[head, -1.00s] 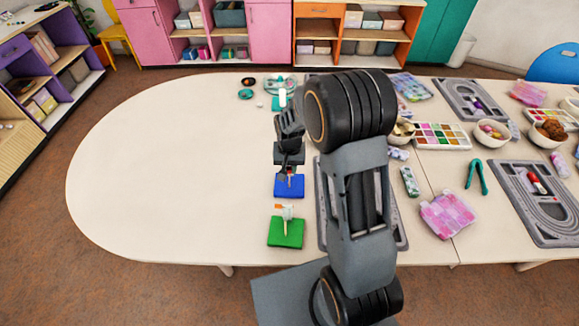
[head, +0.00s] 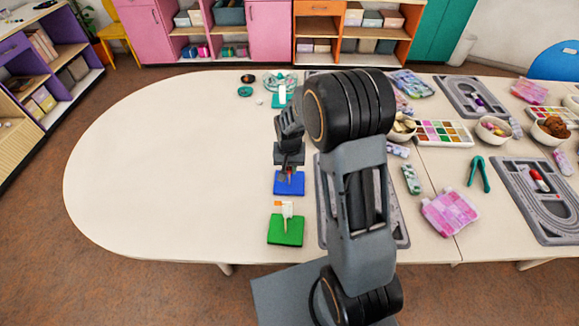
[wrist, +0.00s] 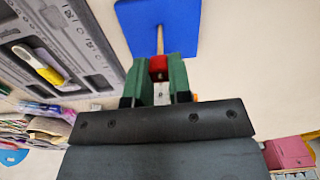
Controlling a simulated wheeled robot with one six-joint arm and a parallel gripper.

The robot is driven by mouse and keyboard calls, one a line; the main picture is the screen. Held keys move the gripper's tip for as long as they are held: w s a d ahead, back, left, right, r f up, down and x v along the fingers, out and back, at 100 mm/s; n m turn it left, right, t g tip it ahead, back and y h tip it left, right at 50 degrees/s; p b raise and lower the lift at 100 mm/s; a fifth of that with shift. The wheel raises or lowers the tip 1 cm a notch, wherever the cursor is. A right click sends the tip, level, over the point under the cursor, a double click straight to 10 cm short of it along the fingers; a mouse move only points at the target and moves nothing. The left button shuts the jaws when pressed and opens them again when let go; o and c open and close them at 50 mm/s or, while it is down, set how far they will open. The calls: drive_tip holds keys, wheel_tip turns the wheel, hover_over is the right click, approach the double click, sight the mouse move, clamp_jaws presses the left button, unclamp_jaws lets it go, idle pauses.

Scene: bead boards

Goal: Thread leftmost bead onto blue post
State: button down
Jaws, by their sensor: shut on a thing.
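The blue board (head: 289,187) lies on the table with a thin wooden post standing on it. The post (wrist: 160,40) also shows in the wrist view, rising from the blue board (wrist: 140,18). My gripper (wrist: 159,68) is shut on a red bead (wrist: 158,63), held between its green fingers at the near end of the post. I cannot tell whether the bead is around the post or only in line with it. In the head view my gripper (head: 288,172) is directly over the blue board and hides most of its post.
A green board (head: 285,234) with a post and white and orange pieces stands in front of the blue one. A teal board (head: 281,101) lies behind. A grey bead tray (wrist: 60,55) lies beside the blue board. The table's left side is clear.

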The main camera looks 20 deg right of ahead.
drive_tip(key=shift+f, duration=0.1)
drive_tip(key=c, duration=1)
unclamp_jaws()
drive_tip(key=shift+o, duration=0.2)
wheel_tip(320, 180, up, 14)
drive_tip(key=shift+f, duration=0.1)
